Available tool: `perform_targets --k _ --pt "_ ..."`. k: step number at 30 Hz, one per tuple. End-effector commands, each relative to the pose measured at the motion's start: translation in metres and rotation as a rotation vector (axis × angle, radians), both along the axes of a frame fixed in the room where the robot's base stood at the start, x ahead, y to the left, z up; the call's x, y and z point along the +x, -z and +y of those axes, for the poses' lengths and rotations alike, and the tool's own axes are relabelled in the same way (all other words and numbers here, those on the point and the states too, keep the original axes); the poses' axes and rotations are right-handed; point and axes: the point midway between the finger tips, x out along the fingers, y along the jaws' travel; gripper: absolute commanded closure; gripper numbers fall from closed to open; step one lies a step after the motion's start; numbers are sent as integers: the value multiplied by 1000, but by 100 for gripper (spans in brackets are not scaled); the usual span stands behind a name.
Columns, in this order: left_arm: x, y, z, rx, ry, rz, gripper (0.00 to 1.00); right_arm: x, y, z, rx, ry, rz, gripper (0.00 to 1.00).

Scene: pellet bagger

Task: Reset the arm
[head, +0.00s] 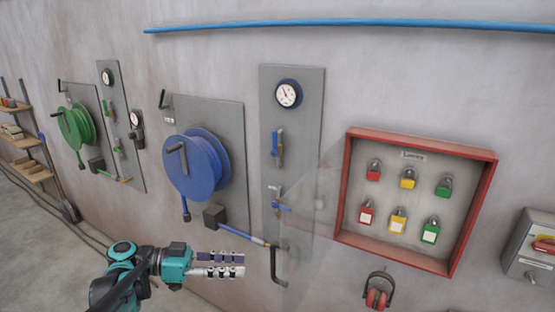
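My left arm reaches in from the bottom left. Its teal-bodied gripper (219,264) points to the right, in front of the wall and below the blue hose reel. Its two fingers lie side by side with no clear gap, and I see nothing held between them. My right arm and gripper are not in view.
A blue hose reel (196,165) and a green one (76,128) hang on the wall. Shelves (28,142) stand far left.

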Motion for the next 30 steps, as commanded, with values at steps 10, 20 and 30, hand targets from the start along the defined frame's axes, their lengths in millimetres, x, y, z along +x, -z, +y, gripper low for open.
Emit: perform_targets --k 10,20,30 --pt "-82 169 -40 497 -479 604 68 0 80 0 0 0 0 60" --pt "-143 274 22 696 -1068 620 68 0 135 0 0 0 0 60" --pt "-150 284 42 685 -1217 549 68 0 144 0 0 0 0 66"
